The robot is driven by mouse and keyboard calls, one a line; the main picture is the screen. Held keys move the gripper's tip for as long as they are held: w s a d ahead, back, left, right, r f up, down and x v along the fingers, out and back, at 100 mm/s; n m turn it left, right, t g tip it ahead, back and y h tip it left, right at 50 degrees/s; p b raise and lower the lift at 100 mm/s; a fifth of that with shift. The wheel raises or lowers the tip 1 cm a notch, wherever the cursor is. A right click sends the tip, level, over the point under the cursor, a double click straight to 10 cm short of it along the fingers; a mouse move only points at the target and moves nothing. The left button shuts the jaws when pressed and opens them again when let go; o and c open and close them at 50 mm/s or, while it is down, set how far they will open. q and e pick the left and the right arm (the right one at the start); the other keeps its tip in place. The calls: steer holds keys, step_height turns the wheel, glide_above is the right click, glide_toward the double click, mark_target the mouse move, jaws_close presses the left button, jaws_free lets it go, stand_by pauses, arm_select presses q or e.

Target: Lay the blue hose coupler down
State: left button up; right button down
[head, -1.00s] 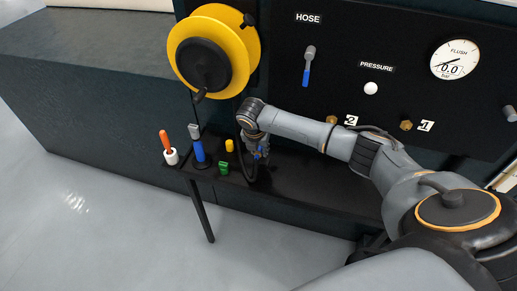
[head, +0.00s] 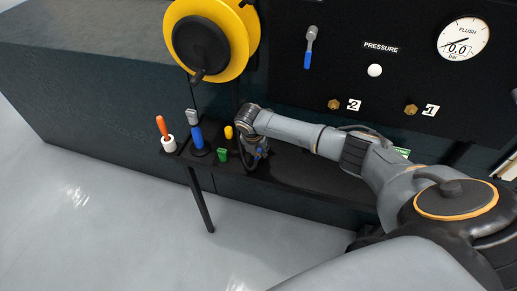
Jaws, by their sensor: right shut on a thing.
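My right gripper (head: 255,158) is low over the black shelf (head: 298,170), just right of the small green piece. It points down and is shut on the blue hose coupler (head: 262,153). Only a little blue shows there, and the fingers and dark wrist hide most of it. A thin dark hose runs down beside the gripper. I cannot tell whether the coupler touches the shelf. My left gripper is not in view.
On the shelf's left stand an orange-handled tool (head: 163,128) in a white holder, a blue-handled tool (head: 197,137), a yellow piece (head: 229,132) and a green piece (head: 222,154). A yellow hose reel (head: 245,42) hangs above. The panel (head: 290,85) rises behind.

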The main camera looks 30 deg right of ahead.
steer(key=shift+f, duration=0.6)
stand_by(0.3)
steer(key=c, duration=0.9)
jaws_free()
steer(key=o, duration=0.5)
steer(key=shift+o, duration=0.2)
step_height(320, 180, up, 7)
steer(key=p, duration=0.7)
steer(key=shift+r, duration=0.1)
